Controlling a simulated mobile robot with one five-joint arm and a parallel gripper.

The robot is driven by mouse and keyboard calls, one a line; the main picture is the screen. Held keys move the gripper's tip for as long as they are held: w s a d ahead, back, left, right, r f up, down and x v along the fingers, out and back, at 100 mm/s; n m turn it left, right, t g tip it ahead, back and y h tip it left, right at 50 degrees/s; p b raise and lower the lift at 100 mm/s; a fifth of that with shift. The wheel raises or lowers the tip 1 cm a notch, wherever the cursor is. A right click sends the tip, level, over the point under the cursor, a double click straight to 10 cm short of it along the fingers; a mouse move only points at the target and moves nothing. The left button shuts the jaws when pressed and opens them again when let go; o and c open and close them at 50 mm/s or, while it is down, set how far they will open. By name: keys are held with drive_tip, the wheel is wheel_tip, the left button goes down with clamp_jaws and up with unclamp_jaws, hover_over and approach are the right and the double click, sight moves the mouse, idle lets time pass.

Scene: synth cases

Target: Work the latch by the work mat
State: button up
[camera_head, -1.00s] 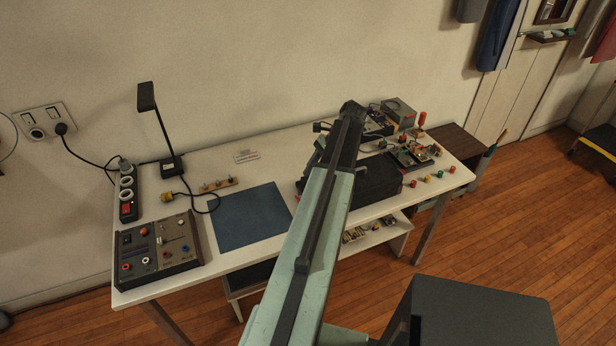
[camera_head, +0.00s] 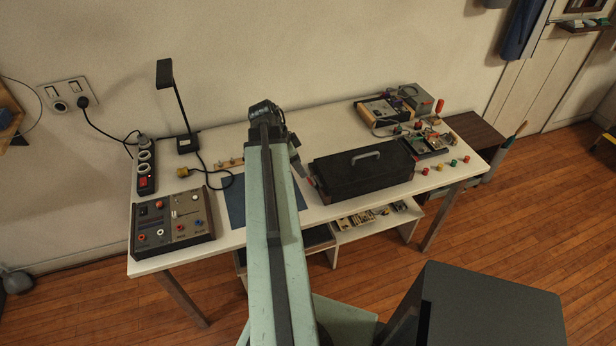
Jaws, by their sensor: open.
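The blue work mat (camera_head: 236,204) lies flat on the white table, partly hidden behind my arm. A black toolbox (camera_head: 362,178) with a grey handle stands right of the mat, its lid down. A small reddish piece (camera_head: 313,183) shows at its left end; I cannot tell whether it is a latch. No latch can be clearly made out. My gripper (camera_head: 299,168) is open, small and dark, partly hidden by my arm. It appears over the mat's right side, just left of the toolbox; I see no contact.
A control panel (camera_head: 172,222) with knobs, a power strip (camera_head: 146,166) and a black lamp (camera_head: 178,105) stand at the left. Electronics (camera_head: 385,110) and several coloured knobs fill the right end. A wooden strip with pegs (camera_head: 229,164) lies behind the mat.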

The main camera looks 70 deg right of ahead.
sight(314, 183)
drive_tip(key=b+x, duration=0.7)
drive_tip(key=x, duration=0.1)
drive_tip(key=shift+w, duration=0.1)
drive_tip(key=shift+r, duration=0.1)
